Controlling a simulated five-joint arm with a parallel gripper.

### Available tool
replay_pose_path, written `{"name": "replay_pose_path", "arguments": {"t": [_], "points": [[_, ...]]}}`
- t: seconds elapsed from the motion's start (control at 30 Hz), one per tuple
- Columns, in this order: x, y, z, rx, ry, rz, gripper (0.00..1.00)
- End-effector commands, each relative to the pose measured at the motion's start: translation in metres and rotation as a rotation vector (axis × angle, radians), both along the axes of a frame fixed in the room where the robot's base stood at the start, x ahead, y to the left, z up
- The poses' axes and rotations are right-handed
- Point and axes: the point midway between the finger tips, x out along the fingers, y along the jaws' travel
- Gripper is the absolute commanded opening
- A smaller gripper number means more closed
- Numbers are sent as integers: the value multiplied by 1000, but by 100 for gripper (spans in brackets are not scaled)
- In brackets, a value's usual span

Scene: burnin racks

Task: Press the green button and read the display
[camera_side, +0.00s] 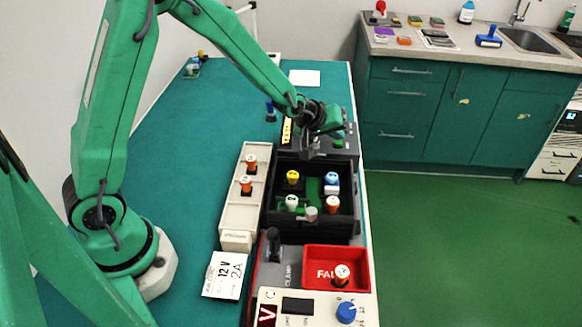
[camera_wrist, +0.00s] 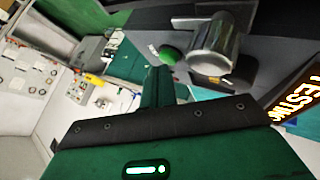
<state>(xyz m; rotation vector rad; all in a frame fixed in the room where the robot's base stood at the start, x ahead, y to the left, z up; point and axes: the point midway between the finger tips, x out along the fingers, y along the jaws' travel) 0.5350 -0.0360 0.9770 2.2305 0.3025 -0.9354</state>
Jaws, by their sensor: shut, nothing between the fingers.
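The green button (camera_wrist: 169,55) is on a dark panel in the wrist view, beside a shiny metal cylinder (camera_wrist: 213,45). In the side view the green button (camera_side: 337,143) is at the right of the dark tester (camera_side: 349,132) at the far end of the bench. The display (camera_wrist: 306,92) has lit orange letters, apparently starting "TESTIN", cut by the picture edge. It is a small yellow strip in the side view (camera_side: 287,131). My gripper (camera_side: 308,153) is shut and empty, over the tester's near side. Its fingers (camera_wrist: 158,75) point toward the button; I cannot tell whether they touch.
A black bin (camera_side: 318,227) with several coloured-top parts stands just in front of the tester. A cream rack (camera_side: 238,210) with orange-top parts is left of it. A red tray (camera_side: 316,257) and a control box (camera_side: 283,318) are nearer.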

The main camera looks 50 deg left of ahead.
Motion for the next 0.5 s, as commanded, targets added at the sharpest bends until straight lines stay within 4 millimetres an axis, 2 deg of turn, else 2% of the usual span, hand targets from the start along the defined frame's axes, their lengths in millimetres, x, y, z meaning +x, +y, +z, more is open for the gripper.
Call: {"name": "replay_pose_path", "arguments": {"t": [0.2,0.5], "points": [[0,0,9,0,-3,0,0],[0,0,9,0,-3,0,0]]}}
